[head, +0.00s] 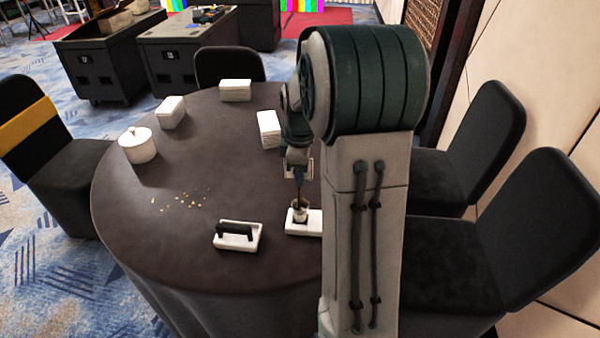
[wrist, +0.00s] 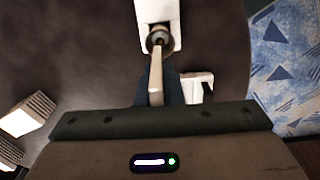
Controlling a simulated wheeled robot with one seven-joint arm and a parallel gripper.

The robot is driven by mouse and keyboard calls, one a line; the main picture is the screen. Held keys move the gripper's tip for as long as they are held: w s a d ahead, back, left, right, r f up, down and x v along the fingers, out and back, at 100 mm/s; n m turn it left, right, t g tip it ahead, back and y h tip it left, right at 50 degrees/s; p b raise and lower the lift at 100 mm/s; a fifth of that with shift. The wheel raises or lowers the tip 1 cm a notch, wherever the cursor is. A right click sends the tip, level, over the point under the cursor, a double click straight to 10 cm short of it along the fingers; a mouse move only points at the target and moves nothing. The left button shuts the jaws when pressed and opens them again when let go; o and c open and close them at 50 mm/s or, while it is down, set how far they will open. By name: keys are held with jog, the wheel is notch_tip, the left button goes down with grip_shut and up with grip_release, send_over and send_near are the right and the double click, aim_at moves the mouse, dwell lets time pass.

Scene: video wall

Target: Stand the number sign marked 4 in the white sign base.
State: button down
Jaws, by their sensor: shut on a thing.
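The white sign base (head: 309,228) is a flat block on the near right of the table, partly hidden by my arm. A round socket stands up from it. In the wrist view, the base (wrist: 157,12) is at the top, with the dark-centred socket (wrist: 158,39) at its near end. My gripper (head: 299,172) is above the socket, shut on the number sign. The sign (wrist: 155,72) shows edge-on as a pale strip, so its 4 cannot be read. Its thin stem reaches down to the socket; I cannot tell how deep it sits.
A white block with a black handle (head: 238,236) lies left of the base. A lidded white pot (head: 138,145), white stacks (head: 235,90) and crumbs (head: 180,201) are farther away. The table's middle is clear. Chairs (head: 500,225) stand at right.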

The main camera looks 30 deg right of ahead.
jog(key=shift+f, duration=0.2)
jog(key=c, duration=1.5)
grip_release()
notch_tip(320, 180, up, 14)
jog(key=shift+f, duration=0.1)
jog(key=s+a+f+m+t+p, duration=0.1)
jog(key=s+a+f+m, duration=0.1)
jog(key=s+a+m, duration=0.3)
jog(key=s+a+f+m+t+p, duration=0.1)
jog(key=s+a+f+m, duration=0.2)
jog(key=s+a+m, duration=0.3)
jog(key=s+a, duration=0.3)
jog(key=s, duration=0.4)
jog(key=shift+s+f+t, duration=0.2)
jog(key=shift+s+t, duration=0.15)
jog(key=shift+t, duration=0.05)
